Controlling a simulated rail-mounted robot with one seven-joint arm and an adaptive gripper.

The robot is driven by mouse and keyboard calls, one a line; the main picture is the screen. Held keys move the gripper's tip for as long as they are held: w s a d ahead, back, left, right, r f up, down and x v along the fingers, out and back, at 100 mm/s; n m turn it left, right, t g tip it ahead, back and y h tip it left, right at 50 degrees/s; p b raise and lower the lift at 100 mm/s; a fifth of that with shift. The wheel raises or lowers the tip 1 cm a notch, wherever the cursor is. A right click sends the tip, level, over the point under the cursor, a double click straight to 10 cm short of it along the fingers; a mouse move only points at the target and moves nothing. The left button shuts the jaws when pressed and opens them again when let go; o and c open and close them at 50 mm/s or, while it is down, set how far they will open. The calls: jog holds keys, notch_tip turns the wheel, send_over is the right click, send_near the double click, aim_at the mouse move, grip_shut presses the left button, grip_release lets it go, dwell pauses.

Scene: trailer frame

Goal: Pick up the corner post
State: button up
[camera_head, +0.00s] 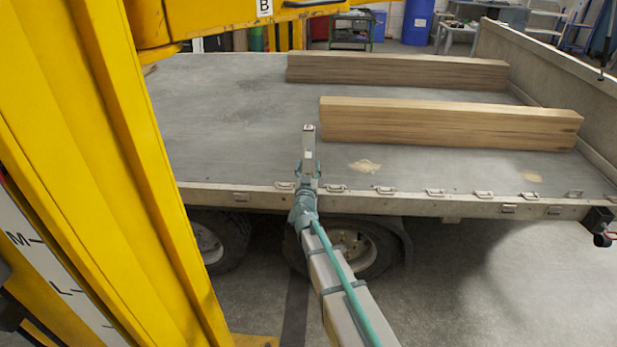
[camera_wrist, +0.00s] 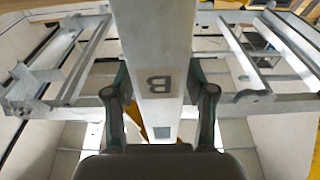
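The corner post is a light grey bar with a dark letter B, seen in the wrist view (camera_wrist: 155,40) running down the middle between my fingers. In the head view the post (camera_head: 308,155) looks short and points up the picture, with a dark mark near its top end. My gripper (camera_head: 308,172) is at the end of my outstretched arm, in front of the trailer's near side. In the wrist view my gripper (camera_wrist: 160,75) has one finger on each side of the post, both seeming to touch it. The post's far end is cut off by the wrist view's top edge.
The flat trailer bed (camera_head: 230,120) has two long wooden beams, one nearer (camera_head: 450,125) and one farther (camera_head: 400,70). A raised side board (camera_head: 550,75) stands at the right. Metal latches line the bed's near edge (camera_head: 400,203). The wrist view shows grey metal racks (camera_wrist: 65,60) around the post.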

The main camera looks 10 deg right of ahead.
aim_at(309, 127)
grip_shut()
jog(key=shift+r, duration=0.2)
notch_tip(309, 127, up, 18)
jog(key=p, duration=0.3)
jog(key=shift+f, duration=0.15)
dwell(0.3)
